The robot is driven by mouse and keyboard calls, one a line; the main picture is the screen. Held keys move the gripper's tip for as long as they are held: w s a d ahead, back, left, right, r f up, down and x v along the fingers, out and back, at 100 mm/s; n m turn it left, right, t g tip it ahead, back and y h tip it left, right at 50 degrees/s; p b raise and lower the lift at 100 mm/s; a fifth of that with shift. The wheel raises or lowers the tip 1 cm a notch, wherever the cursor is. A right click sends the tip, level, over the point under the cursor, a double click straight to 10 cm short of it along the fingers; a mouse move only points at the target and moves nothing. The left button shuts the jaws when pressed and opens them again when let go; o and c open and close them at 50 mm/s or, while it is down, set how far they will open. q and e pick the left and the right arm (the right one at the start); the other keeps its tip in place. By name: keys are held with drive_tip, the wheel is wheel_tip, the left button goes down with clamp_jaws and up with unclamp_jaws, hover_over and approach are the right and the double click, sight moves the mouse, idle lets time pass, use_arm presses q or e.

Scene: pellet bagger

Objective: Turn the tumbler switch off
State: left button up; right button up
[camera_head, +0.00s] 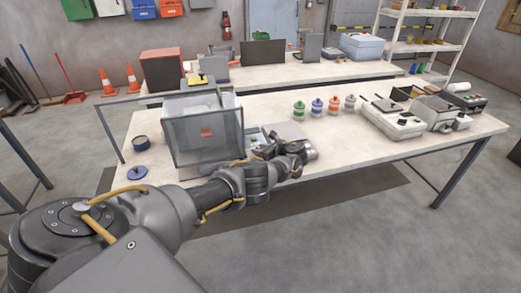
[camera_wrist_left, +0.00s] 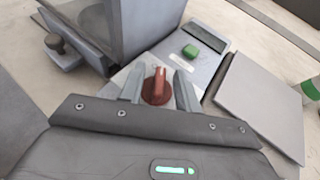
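The tumbler switch (camera_wrist_left: 156,86) is a red round knob with a raised handle, on a light plate at the front of a grey control panel (camera_wrist_left: 190,68). In the left wrist view my left gripper (camera_wrist_left: 159,80) has its two grey fingers apart, one on each side of the knob. Gaps show between the fingers and the raised handle. In the head view my left gripper (camera_head: 270,148) is low over the panel beside the clear-walled bin, and my arm and hand mostly hide the switch. My right gripper is in neither view.
A green button (camera_wrist_left: 190,51) and a dark display (camera_wrist_left: 206,37) are on the panel behind the switch. The clear-walled bin (camera_head: 204,135) stands close on the left, a flat grey plate (camera_wrist_left: 262,105) on the right. Several colored bottles (camera_head: 317,107) stand farther right.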

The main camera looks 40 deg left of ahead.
use_arm(q)
drive_tip(key=p+v, duration=0.4)
drive_tip(key=v, duration=0.6)
drive_tip(key=shift+d, duration=0.2)
drive_tip(key=shift+r, duration=0.1)
